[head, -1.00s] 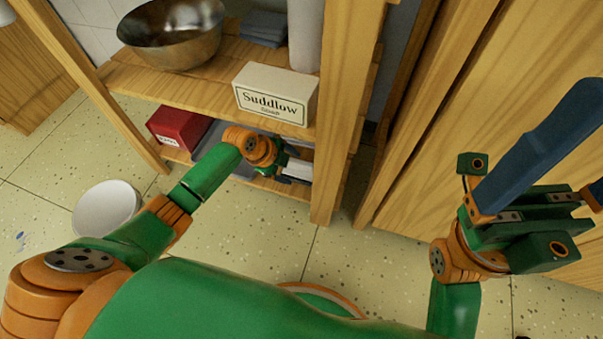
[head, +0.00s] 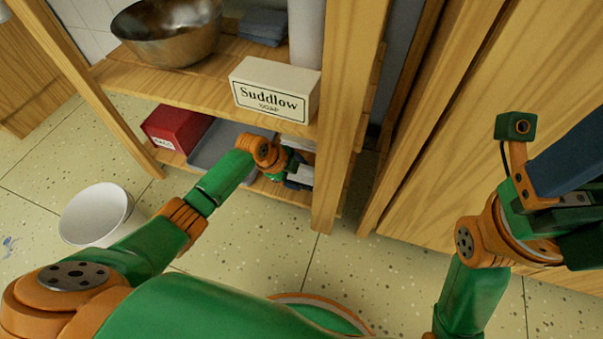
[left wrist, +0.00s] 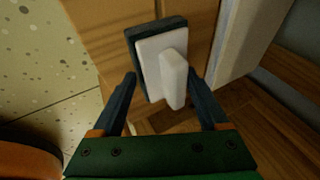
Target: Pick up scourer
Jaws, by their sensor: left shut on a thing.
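The scourer (left wrist: 151,57) shows in the left wrist view as a white block with a raised white grip and a dark pad behind it. My left gripper (left wrist: 163,85) has one dark finger on each side of it and is shut on it. In the head view, my left gripper (head: 300,174) is at the lower shelf, under the soap box, and largely hidden by its own wrist. My right gripper (head: 570,175) is at the right, cut off by the picture edge; its finger gap is not clear.
The wooden shelf unit's upright post (head: 345,130) stands just right of my left gripper. A white soap box (head: 275,90) and a metal bowl (head: 167,32) sit above. A grey tray (head: 207,150) and red box (head: 175,128) are on the lower shelf. A white bucket (head: 95,213) stands on the floor.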

